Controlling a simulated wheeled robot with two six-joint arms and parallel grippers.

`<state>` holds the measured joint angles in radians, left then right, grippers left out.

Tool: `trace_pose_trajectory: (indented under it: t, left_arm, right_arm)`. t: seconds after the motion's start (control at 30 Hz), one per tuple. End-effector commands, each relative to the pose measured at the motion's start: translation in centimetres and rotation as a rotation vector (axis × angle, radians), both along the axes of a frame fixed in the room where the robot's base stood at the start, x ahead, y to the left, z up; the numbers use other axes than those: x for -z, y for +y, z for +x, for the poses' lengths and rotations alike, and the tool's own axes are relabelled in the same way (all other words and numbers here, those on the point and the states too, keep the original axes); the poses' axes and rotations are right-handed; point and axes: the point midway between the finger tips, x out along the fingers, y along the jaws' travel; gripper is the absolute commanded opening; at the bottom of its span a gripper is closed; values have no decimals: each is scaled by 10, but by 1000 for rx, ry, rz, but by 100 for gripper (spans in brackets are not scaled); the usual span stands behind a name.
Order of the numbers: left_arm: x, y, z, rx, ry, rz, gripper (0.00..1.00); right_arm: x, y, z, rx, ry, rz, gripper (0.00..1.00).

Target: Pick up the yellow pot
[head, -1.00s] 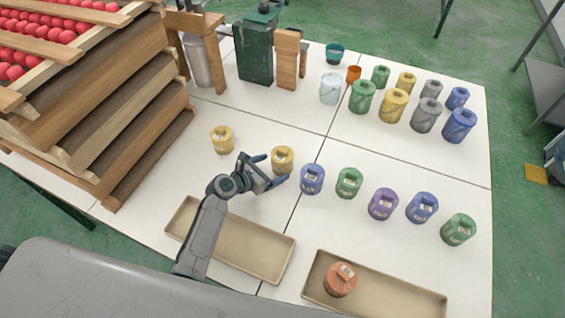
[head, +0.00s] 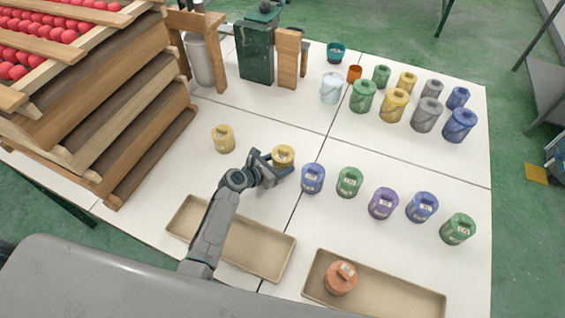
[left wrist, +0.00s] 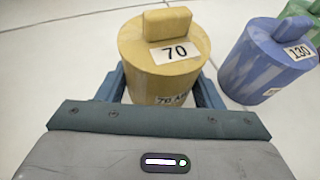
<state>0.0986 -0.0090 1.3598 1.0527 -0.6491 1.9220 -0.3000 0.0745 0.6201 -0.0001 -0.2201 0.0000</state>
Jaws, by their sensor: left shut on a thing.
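A yellow pot (head: 283,156) stands upright on the white table, in the row of small pots. In the left wrist view this yellow pot (left wrist: 160,60) has a block handle on top and a label reading 70. My left gripper (head: 272,168) is shut on this pot, with one blue finger on each side of it in the left wrist view (left wrist: 160,88). A second yellow pot (head: 223,138) stands to the left, apart from the gripper. My right gripper is not in view.
A blue pot (head: 312,179) marked 130 stands close on the right, then green (head: 349,182) and purple (head: 383,203) pots. An empty tray (head: 188,213) lies in front. Another tray (head: 400,302) holds an orange pot (head: 341,278). Wooden racks (head: 130,120) stand at left.

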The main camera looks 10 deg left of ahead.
Motion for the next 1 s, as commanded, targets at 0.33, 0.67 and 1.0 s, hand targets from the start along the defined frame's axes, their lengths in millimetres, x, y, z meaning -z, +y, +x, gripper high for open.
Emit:
trace_pose_trajectory:
  t: [0.33, 0.67, 1.0]
  left_arm:
    - [-13, 0, 0, 1, -3, 0, 26]
    - [-35, 17, -27, 1, 0, 3, 26]
    - [-43, 65, -100, 2, 0, 6, 26]
  right_arm:
    - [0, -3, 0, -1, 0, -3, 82]
    - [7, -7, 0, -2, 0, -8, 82]
    - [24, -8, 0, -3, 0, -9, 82]
